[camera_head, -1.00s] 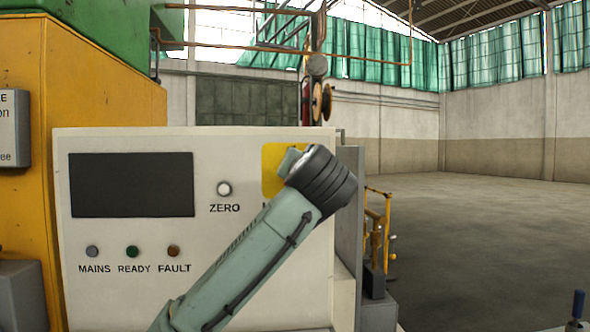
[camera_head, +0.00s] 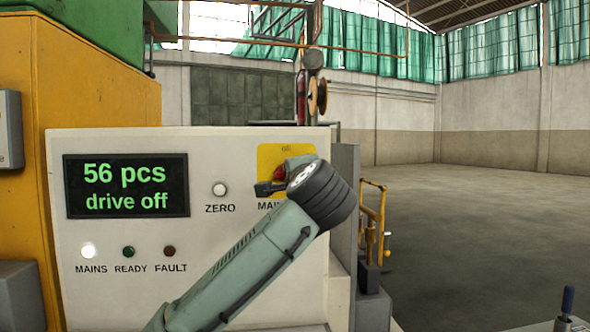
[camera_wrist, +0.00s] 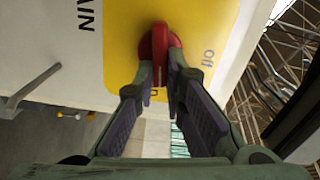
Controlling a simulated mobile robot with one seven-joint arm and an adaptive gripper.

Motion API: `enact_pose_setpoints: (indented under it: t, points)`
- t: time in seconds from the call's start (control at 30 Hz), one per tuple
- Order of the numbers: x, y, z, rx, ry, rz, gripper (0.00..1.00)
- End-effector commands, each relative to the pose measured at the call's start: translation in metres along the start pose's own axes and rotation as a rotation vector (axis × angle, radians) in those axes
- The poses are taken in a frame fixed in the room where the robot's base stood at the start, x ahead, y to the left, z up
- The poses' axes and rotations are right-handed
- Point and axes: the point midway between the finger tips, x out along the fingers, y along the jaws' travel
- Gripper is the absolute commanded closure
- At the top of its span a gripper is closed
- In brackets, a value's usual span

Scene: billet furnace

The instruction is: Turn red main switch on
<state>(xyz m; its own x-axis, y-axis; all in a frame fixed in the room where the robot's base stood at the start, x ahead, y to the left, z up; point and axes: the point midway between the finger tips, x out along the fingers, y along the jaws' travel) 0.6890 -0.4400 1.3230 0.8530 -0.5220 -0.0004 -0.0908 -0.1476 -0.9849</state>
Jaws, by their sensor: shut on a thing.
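The red main switch (camera_wrist: 160,55) sits on a yellow plate (camera_wrist: 115,60) of the white control panel. In the head view the red switch (camera_head: 279,173) is partly hidden behind my gripper (camera_head: 277,181). In the wrist view my gripper (camera_wrist: 160,88) has a finger on either side of the switch's handle and is shut on it. The display (camera_head: 126,186) is lit and reads "56 pcs" and "drive off". The MAINS lamp (camera_head: 88,251) glows white.
The READY lamp (camera_head: 128,252) and FAULT lamp (camera_head: 169,252) look dark. A white ZERO button (camera_head: 220,189) is left of the switch. A yellow machine housing (camera_head: 80,85) stands at the left. Open floor (camera_head: 460,240) lies at the right.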

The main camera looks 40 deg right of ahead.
Motion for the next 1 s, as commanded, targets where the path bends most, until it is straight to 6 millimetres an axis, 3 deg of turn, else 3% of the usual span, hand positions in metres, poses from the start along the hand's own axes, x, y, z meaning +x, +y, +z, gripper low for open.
enact_pose_setpoints:
  t: [0.4, 0.93, 0.97, 1.0]
  points:
    - [-0.0004, 0.0031, -0.0004, 0.172, 0.002, 0.001, 1.0]
    - [-0.0004, 0.0041, -0.0007, 0.192, 0.002, 0.002, 1.0]
    - [-0.0004, 0.0041, -0.0007, 0.192, 0.002, 0.002, 0.87]
    - [-0.0004, 0.0041, -0.0007, 0.192, 0.002, 0.002, 0.85]
